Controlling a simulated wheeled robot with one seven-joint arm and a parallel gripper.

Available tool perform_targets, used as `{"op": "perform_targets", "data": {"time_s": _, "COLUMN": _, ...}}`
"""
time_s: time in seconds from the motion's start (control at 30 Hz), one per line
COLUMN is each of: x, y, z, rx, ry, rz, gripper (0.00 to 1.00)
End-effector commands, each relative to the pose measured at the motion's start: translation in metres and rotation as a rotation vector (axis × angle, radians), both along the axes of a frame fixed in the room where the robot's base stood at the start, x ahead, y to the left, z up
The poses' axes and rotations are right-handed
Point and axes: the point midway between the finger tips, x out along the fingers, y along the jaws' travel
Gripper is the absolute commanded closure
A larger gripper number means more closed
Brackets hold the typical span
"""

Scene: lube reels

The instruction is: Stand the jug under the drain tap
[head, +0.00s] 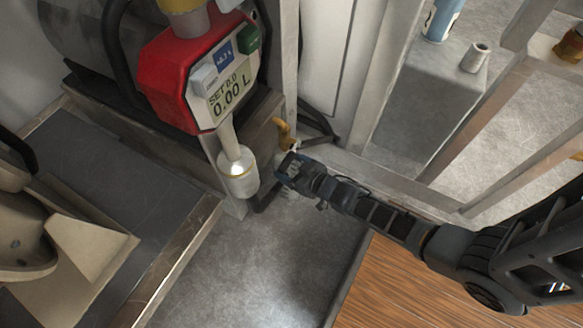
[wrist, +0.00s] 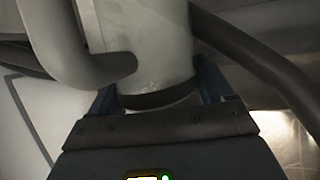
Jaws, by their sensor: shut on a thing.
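The drain tap (head: 284,132) is a brass-coloured fitting beside the red metering unit in the head view. My gripper (head: 287,166) is just below and close to the tap. In the wrist view my gripper (wrist: 158,95) is shut on a pale, whitish cylindrical body, which I take to be the jug (wrist: 150,45). A thick grey curved piece on its left side looks like its handle. The jug's base and its exact height above the floor are hidden. In the head view my gripper covers most of the jug, so whether it is directly under the tap cannot be told.
A dark hose (wrist: 260,60) passes close on the right. Grey floor (head: 260,255) lies open in front. Metal frames stand at the right.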

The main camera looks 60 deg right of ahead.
Motion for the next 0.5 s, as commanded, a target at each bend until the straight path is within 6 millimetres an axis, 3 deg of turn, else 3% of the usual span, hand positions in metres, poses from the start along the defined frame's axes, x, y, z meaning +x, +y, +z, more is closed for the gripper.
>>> {"op": "perform_targets", "data": {"time_s": 0.1, "x": 0.0001, "y": 0.0, "z": -0.0025, "rx": 0.0, "ry": -0.001, "rz": 0.0, "gripper": 0.79}}
{"op": "perform_targets", "data": {"time_s": 0.13, "x": -0.0003, "y": 0.0, "z": -0.0029, "rx": 0.0, "ry": 0.0, "rz": 0.0, "gripper": 0.18}}
{"op": "perform_targets", "data": {"time_s": 0.33, "x": -0.0003, "y": 0.0, "z": -0.0019, "rx": 0.0, "ry": 0.001, "rz": 0.0, "gripper": 0.0}}
{"op": "perform_targets", "data": {"time_s": 0.5, "x": -0.0003, "y": 0.0, "z": -0.0018, "rx": 0.0, "ry": 0.0, "rz": 0.0, "gripper": 0.0}}
